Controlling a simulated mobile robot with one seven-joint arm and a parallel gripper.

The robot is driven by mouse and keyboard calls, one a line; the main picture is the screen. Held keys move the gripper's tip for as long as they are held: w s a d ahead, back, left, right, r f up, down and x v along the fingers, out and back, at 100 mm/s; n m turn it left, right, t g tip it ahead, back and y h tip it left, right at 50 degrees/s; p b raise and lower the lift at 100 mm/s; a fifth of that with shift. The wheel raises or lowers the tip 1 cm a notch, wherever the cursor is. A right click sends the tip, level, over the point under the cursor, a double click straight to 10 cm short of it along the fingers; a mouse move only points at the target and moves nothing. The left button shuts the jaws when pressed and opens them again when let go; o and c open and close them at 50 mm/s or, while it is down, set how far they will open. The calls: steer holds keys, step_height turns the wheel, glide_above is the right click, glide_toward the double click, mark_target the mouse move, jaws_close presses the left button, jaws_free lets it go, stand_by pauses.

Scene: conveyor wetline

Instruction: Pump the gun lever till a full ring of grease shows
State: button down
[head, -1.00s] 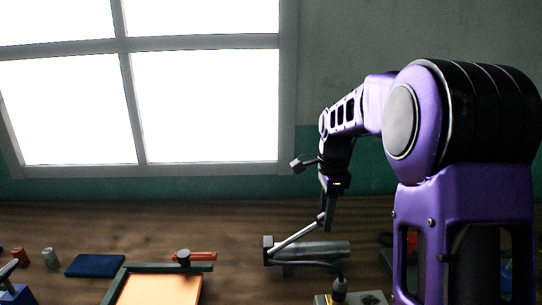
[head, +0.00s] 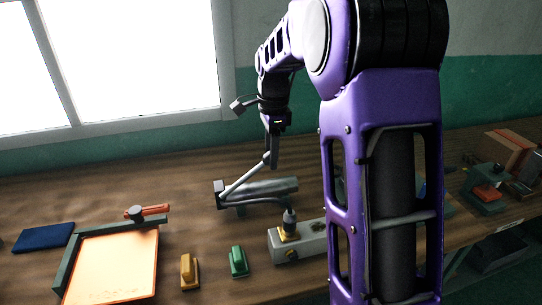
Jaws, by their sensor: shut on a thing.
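The grease gun (head: 272,189) lies on the wooden bench in the middle of the head view, a grey barrel with a dark head at its left end. Its thin lever (head: 240,181) slants up to the right from that head. My gripper (head: 269,156) points down and is shut on the lever's upper end. A dark nozzle (head: 289,218) stands upright on a pale metal block (head: 312,241) in front of the gun. Yellowish material shows around the nozzle's foot; I cannot tell whether it is grease or brass, or whether it makes a full ring.
A green-framed orange tray (head: 112,268) lies at the left, with a blue pad (head: 43,238) beyond it. A yellow block (head: 188,271) and a green block (head: 238,261) stand near the front. My arm hides part of the bench.

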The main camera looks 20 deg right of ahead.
steer(key=shift+c, duration=2)
jaws_free()
steer(key=shift+r, duration=0.1)
step_height(320, 180, up, 3)
steer(key=p, duration=0.2)
steer(key=shift+f+p, duration=0.2)
steer(key=shift+p, duration=0.1)
steer(key=shift+d+r, duration=0.1)
steer(key=shift+r, duration=2)
